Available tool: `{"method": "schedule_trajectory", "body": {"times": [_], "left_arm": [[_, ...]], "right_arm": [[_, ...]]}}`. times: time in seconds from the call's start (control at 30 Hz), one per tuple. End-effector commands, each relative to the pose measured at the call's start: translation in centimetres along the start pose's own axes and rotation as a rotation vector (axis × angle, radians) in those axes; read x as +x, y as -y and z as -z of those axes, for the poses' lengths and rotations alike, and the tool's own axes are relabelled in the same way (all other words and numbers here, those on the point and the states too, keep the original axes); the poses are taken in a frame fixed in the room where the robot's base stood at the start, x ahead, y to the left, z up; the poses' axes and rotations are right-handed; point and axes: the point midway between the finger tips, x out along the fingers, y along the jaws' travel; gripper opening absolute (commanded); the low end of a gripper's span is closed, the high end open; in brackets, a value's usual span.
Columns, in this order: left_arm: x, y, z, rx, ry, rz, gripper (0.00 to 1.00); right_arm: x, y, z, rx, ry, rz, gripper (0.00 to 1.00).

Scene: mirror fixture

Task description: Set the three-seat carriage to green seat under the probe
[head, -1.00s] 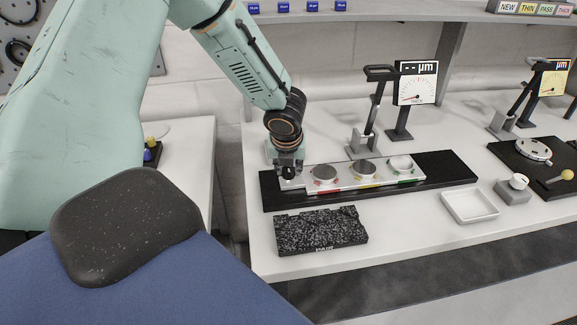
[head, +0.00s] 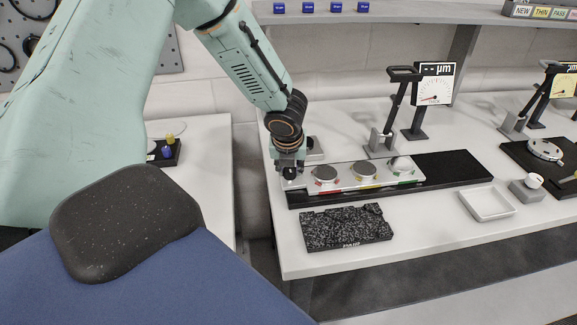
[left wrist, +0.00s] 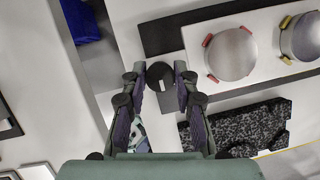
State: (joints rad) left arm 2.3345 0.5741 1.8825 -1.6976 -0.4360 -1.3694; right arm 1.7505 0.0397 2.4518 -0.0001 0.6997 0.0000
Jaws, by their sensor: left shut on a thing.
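The three-seat carriage (head: 347,176) is a pale plate on a black rail (head: 455,168). Its round seats are red-marked (head: 326,174), yellow-marked (head: 366,170) and green-marked (head: 401,166), from left to right. The probe stand (head: 381,143) with its dark arm is behind the rail, roughly between yellow and green in the picture; the exact alignment is unclear. My left gripper (head: 291,172) is shut on the dark knob (left wrist: 160,77) at the carriage's left end. The wrist view shows the red seat (left wrist: 231,54) and part of the yellow seat. My right gripper is not in view.
A gauge (head: 434,85) stands behind the probe. A speckled black block (head: 345,228) lies in front of the rail. A white tray (head: 487,203) and a knobbed grey block (head: 527,188) are at the right. The rail is bare right of the carriage.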

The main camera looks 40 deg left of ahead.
Motion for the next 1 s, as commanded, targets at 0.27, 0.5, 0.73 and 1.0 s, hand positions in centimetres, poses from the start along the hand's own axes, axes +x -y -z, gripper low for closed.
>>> {"method": "schedule_trajectory", "body": {"times": [0.27, 0.5, 0.73, 1.0], "left_arm": [[0.09, -0.28, -0.08, -0.001, 0.002, -0.017, 0.00], [0.12, -0.22, -0.07, -0.001, 0.002, -0.018, 0.39], [0.10, -0.19, -0.05, -0.001, 0.001, -0.015, 0.52], [-0.20, -0.23, -0.06, -0.001, 0.002, -0.012, 0.52]], "right_arm": [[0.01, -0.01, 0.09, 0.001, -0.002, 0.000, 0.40], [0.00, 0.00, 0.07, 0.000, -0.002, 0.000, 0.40], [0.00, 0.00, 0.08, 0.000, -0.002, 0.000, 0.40], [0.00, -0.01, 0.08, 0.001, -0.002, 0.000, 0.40]]}}
